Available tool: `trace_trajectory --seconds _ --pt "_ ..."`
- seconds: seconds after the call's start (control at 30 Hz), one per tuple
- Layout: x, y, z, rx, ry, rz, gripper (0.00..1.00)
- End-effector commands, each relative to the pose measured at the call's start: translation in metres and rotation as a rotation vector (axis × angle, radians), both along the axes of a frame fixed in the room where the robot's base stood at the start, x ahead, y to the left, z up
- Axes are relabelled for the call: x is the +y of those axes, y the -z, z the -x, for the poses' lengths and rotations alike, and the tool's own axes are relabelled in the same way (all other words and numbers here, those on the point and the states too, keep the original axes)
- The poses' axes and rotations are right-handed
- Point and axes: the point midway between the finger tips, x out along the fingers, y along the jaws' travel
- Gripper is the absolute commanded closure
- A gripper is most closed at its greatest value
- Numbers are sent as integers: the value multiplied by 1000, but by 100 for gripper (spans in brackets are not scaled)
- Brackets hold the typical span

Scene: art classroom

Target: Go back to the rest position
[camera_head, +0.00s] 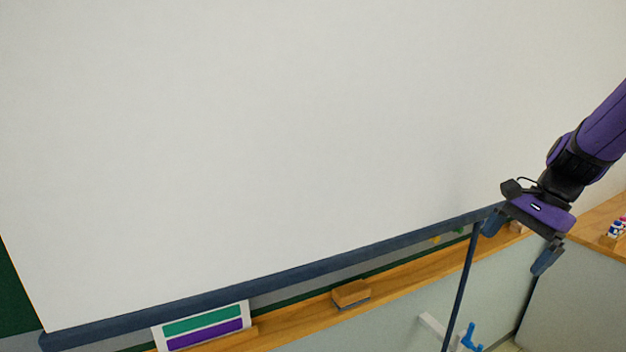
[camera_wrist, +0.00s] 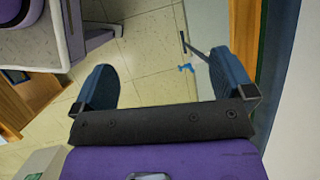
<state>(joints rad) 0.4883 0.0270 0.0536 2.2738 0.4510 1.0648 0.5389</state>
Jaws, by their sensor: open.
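My gripper (camera_head: 518,243) hangs at the right of the head view, at the lower right end of a large white board (camera_head: 260,130). Its two blue fingers are spread apart. Nothing is held. In the head view the left finger overlaps the board's dark blue lower rail (camera_head: 270,282); I cannot tell whether they touch.
A wooden ledge (camera_head: 415,287) with a brown eraser (camera_head: 351,294) runs below the board. A card with green and purple bars (camera_head: 203,325) stands at lower left. A wooden counter (camera_head: 595,226) with small bottles (camera_head: 615,228) is at right. A grey-and-purple piece of furniture (camera_wrist: 50,35) stands on the floor.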

Motion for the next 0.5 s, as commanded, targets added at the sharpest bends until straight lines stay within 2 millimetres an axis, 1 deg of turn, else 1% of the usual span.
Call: trace_trajectory --seconds 0.03,0.2,0.5 --pt "10 -11 7 -38 -63 37 0" --pt "36 -40 33 -160 -279 160 0" --pt "72 -78 86 -373 -654 370 0"
